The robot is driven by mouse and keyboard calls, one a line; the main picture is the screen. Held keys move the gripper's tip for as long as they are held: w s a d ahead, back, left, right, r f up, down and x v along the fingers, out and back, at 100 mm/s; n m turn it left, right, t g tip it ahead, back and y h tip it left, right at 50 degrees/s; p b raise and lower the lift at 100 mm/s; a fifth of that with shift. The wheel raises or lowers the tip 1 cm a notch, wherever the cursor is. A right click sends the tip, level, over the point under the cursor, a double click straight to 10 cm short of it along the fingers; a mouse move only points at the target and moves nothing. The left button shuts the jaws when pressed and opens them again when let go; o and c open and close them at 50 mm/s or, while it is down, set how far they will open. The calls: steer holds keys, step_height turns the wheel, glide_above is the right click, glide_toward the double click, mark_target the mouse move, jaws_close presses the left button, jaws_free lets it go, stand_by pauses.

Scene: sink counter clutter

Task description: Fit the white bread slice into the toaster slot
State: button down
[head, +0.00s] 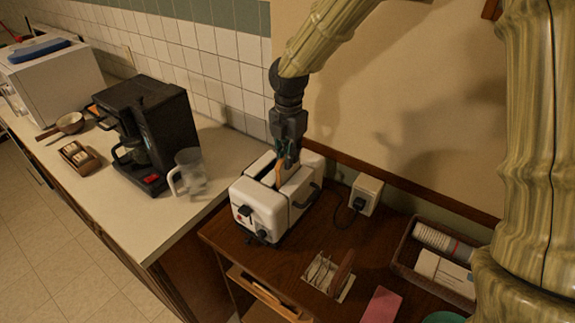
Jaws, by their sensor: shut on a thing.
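The white toaster (262,207) stands on the dark wooden table, with slots in its top and a lever and knob on its front. My gripper (286,160) is directly above the toaster, pointing down. It is shut on the bread slice (279,174), whose thin tan edge shows below the fingers at the slot opening. The slice looks upright. How deep its lower part sits in the slot is hidden, and the fingers cover part of it.
A rack (328,275) holding a brown slice stands in front of the toaster. A basket (408,258) is at right and a socket box (365,194) is behind. A glass mug (188,174) and coffee maker (147,133) stand on the left counter (165,225).

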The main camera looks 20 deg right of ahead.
steer(key=shift+f+p, duration=0.65)
steer(key=shift+f, duration=1.35)
steer(key=shift+f, duration=0.15)
steer(key=c, duration=1.5)
jaws_free()
steer(key=shift+r, duration=0.2)
step_height(320, 180, up, 12)
steer(key=b, duration=0.3)
